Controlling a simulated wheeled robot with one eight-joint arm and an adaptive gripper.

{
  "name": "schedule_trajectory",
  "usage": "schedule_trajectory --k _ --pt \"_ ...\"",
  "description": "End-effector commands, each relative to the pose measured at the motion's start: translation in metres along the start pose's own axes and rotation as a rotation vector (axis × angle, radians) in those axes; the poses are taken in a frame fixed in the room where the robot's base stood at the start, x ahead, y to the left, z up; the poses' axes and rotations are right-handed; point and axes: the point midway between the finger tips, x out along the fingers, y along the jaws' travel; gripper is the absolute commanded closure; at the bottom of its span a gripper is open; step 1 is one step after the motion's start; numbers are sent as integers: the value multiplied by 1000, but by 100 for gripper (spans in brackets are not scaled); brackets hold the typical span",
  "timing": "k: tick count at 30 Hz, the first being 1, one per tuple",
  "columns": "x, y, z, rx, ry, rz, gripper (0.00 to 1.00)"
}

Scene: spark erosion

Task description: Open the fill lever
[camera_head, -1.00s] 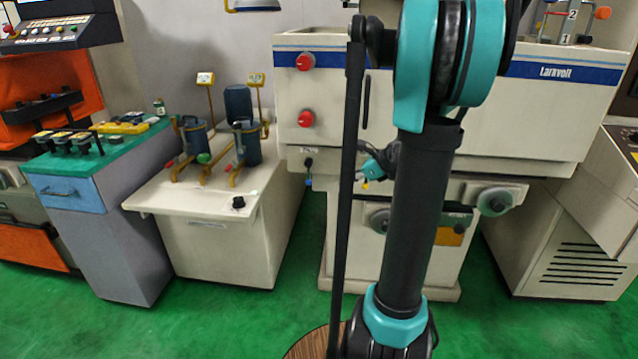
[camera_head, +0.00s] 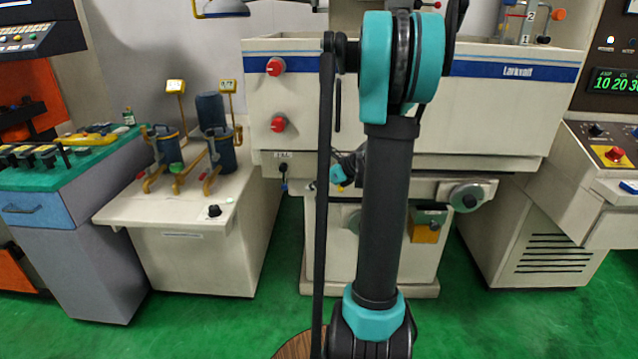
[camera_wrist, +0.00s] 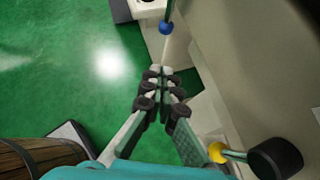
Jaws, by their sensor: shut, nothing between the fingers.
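A lever with a blue ball end (camera_head: 284,187) hangs from a black hub on the front of the white machine (camera_head: 400,130), below a small label too small to read. The blue ball also shows in the wrist view (camera_wrist: 166,27), beyond my fingertips and apart from them. My gripper (camera_wrist: 158,72) is shut and empty beside the machine's front. In the head view my arm hides most of the gripper.
Two red knobs (camera_head: 275,67) are on the machine's front. A handwheel (camera_head: 467,197) is at its lower right. A white bench (camera_head: 165,215) with blue pumps stands left. A control console (camera_head: 610,160) is at right. Green floor (camera_head: 230,325) lies clear in front.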

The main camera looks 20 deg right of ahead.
Motion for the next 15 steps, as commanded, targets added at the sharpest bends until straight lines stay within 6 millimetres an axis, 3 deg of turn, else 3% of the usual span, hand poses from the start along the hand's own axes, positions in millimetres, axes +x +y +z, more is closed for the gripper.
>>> schedule_trajectory --k 7,15 --pt "49 0 0 -1 1 2 100" --pt "70 0 24 -1 1 0 100"
